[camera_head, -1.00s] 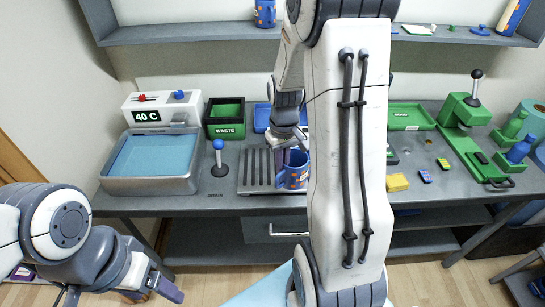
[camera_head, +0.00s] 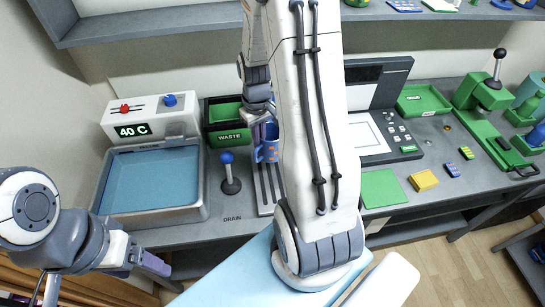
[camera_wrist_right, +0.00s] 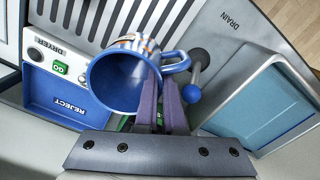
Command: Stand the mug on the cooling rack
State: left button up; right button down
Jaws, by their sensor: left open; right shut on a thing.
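The blue mug with orange marks (camera_head: 268,146) is in my right gripper, over the back part of a slatted grey rack (camera_head: 265,190) in the head view. In the right wrist view the mug (camera_wrist_right: 118,82) shows its open blue mouth, and the slats (camera_wrist_right: 75,15) lie beyond it. My right gripper (camera_wrist_right: 163,92) is shut on the mug at its handle side. Whether the mug touches the rack is unclear. My right arm hides part of the rack. My left gripper (camera_head: 152,262) is open and empty at the lower left, in front of the counter.
A water basin (camera_head: 152,180) and a blue-knobbed lever (camera_head: 229,172) stand left of the rack. A green WASTE bin (camera_head: 228,136) is behind. A blue REJECT tray (camera_wrist_right: 58,98) shows in the wrist view. A green pad (camera_head: 381,188) and yellow block (camera_head: 424,180) lie to the right.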

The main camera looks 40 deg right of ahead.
aim_at(260, 156)
notch_tip(260, 156, down, 3)
jog(key=shift+w+f, duration=0.1)
jog(key=shift+f, duration=0.05)
notch_tip(260, 156, down, 3)
jog(key=shift+f+p, duration=0.15)
jog(key=shift+p, duration=0.4)
jog(key=shift+f, duration=0.25)
jog(key=shift+f, duration=0.15)
jog(key=c, duration=1)
grip_release()
